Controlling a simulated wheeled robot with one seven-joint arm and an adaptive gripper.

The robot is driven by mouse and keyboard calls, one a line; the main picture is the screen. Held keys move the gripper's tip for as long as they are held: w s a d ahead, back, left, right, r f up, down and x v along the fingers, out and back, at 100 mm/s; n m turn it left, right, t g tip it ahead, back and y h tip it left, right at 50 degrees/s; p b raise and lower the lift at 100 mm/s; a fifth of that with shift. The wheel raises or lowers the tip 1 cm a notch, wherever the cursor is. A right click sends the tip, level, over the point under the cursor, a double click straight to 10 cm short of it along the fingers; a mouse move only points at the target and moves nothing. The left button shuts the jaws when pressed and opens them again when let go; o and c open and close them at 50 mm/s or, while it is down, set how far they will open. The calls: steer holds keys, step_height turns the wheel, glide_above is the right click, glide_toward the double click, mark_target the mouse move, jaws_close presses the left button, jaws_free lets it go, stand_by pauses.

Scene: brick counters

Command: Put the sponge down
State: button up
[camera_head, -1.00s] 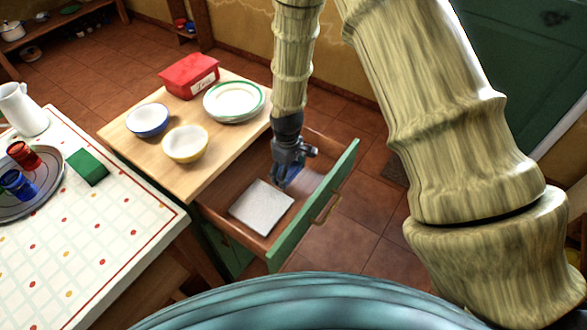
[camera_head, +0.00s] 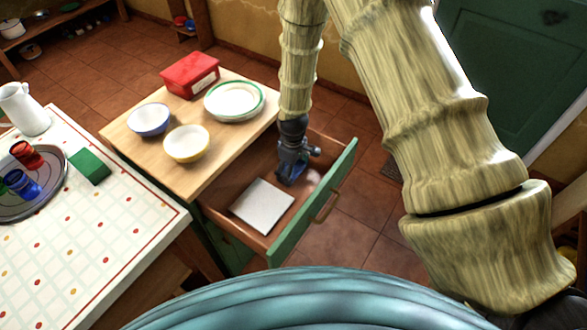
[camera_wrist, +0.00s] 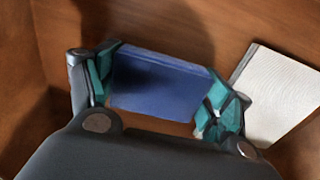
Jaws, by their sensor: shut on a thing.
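My gripper (camera_head: 291,178) points down into the open drawer (camera_head: 237,229) of the wooden-topped counter. It is shut on a blue sponge (camera_wrist: 165,92), with one finger at each end of it in the wrist view. In the head view the sponge is mostly hidden by the gripper. It is low over or on the brown drawer floor; I cannot tell whether it touches.
A white square pad (camera_head: 262,206) lies in the drawer, close to the gripper. The counter holds a red box (camera_head: 190,76), a plate stack (camera_head: 234,100), a blue bowl (camera_head: 149,120) and a yellow bowl (camera_head: 187,143). A green block (camera_head: 90,166) lies on the left table.

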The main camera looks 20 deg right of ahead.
steer(key=shift+f, duration=0.2)
steer(key=o, duration=1)
steer(key=shift+r+b, duration=0.85)
steer(key=shift+r, duration=5.35)
